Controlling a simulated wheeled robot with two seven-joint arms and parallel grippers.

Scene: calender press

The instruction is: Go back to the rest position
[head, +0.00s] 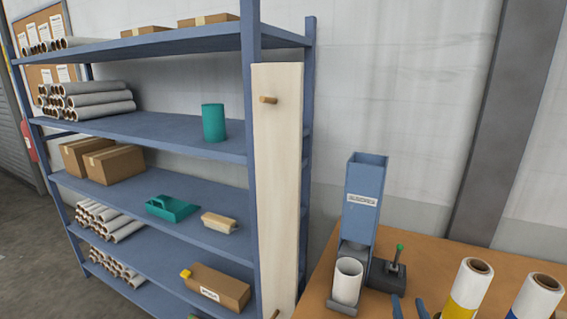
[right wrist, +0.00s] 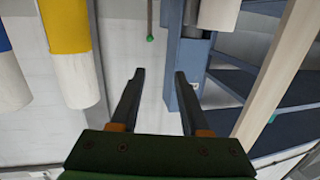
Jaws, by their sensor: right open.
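My right gripper (head: 409,307) shows at the bottom edge of the head view, only its two fingertips, in front of the wooden bench and left of the rolls. In the right wrist view my right gripper (right wrist: 160,74) is open, its dark fingers apart with nothing between them. That view looks upside down. My left gripper is not in view.
A blue dispenser (head: 362,200) with a white cup (head: 347,281) and green-knobbed lever (head: 396,262) stands on the bench (head: 440,258). Two wrapped rolls (head: 466,290) (head: 537,298) stand right. A blue shelf (head: 180,133) with a pale board (head: 279,180) is left.

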